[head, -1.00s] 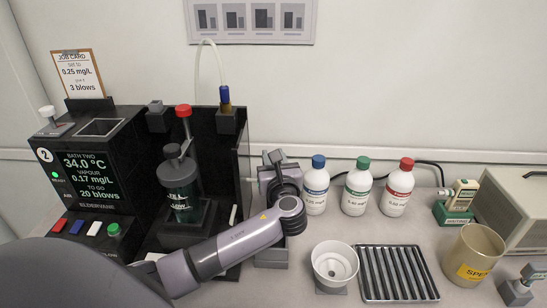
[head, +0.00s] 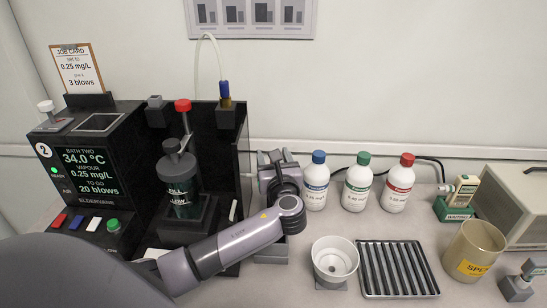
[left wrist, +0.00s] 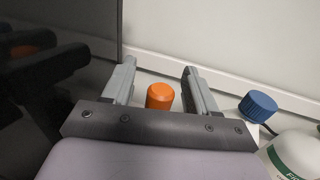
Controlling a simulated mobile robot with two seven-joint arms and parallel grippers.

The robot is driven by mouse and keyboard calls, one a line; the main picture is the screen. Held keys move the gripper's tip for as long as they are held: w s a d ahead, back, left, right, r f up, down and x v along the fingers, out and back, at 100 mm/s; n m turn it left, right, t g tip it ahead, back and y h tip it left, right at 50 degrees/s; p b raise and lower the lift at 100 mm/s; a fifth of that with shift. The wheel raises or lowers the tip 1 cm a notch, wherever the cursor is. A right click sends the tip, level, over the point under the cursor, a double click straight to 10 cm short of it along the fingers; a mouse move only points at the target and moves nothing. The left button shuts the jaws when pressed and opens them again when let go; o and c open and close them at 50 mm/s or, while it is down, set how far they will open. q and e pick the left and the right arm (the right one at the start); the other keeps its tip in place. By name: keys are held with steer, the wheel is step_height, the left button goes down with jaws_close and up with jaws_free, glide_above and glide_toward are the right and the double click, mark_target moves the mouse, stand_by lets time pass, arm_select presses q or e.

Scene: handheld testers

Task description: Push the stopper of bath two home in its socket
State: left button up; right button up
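Bath two (head: 90,170) is the black unit at left, its screen reading 34.0 °C, vapour 0.25 mg/L and 20 blows to go. A dark green jar (head: 182,197) marked FILL and LOW stands in its bay. A dark grey stopper-like cap (head: 172,146) tops the jar; I cannot tell how deep it sits. A red knob on a thin rod (head: 183,105) rises behind it. My left gripper (head: 277,158) is right of the black back panel. In the left wrist view its fingers (left wrist: 160,82) are apart, with an orange cap (left wrist: 160,96) showing between them, touching neither. My right gripper is out of view.
Bottles with blue (head: 318,157), green (head: 363,158) and red (head: 406,160) caps stand right of my left gripper. A pale tube (head: 210,40) arches above the bay.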

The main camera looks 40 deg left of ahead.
arm_select(q)
steer(key=v, duration=0.7)
stand_by(0.4)
